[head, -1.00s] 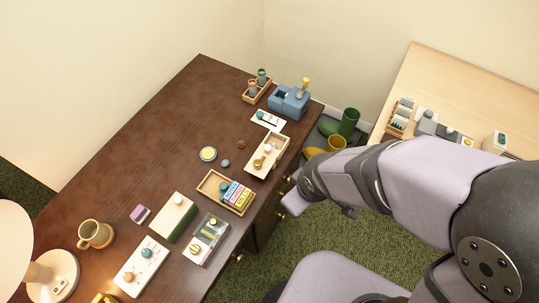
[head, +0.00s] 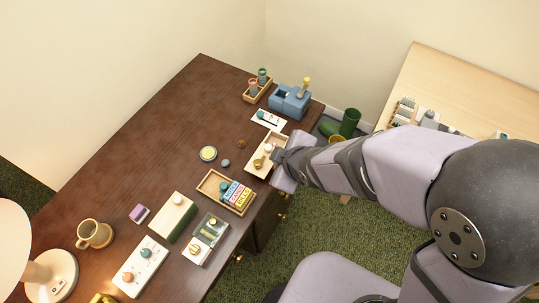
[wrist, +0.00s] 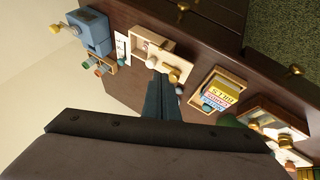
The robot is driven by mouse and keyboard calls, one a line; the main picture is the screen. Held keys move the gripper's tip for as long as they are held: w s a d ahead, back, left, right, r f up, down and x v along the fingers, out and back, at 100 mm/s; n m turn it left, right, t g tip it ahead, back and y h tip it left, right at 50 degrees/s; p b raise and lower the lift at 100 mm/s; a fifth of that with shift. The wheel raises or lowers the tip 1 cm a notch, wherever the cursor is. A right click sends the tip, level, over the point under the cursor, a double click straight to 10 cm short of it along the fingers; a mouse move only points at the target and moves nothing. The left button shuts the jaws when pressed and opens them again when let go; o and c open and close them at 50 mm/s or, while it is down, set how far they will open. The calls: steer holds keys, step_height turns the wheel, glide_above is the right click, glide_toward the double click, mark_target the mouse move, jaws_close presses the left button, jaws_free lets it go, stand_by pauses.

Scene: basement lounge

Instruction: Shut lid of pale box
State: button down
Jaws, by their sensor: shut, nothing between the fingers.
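The pale box (head: 256,170) is a long, light wooden box near the right edge of the dark desk, and it also shows in the wrist view (wrist: 178,48). Part of it looks open, with a hollow inside. A small white knob (head: 268,147) and a brass-coloured piece (head: 259,162) show on it. I cannot tell exactly where the lid ends. My gripper (head: 278,154) is at the box's right side in the head view. In the wrist view its fingers (wrist: 161,80) are together and empty, close in front of the box; contact is unclear.
A tray with labelled blocks (head: 208,189) lies nearer. A white card (head: 267,119), a blue device (head: 290,101) and a rack with bottles (head: 256,92) stand beyond. A pale green box (head: 173,216) and a mug (head: 94,234) are farther left. The desk's middle is mostly clear.

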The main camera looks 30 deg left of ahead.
glide_toward(265, 154)
steer(key=shift+x, duration=2.25)
steer(key=w+p, duration=0.3)
steer(key=w, duration=0.3)
steer(key=shift+a+r, duration=0.1)
steer(key=shift+r, duration=0.05)
steer(key=shift+w+p, duration=0.3)
steer(key=shift+w, duration=0.05)
steer(key=p+v, duration=0.5)
steer(key=v, duration=0.5)
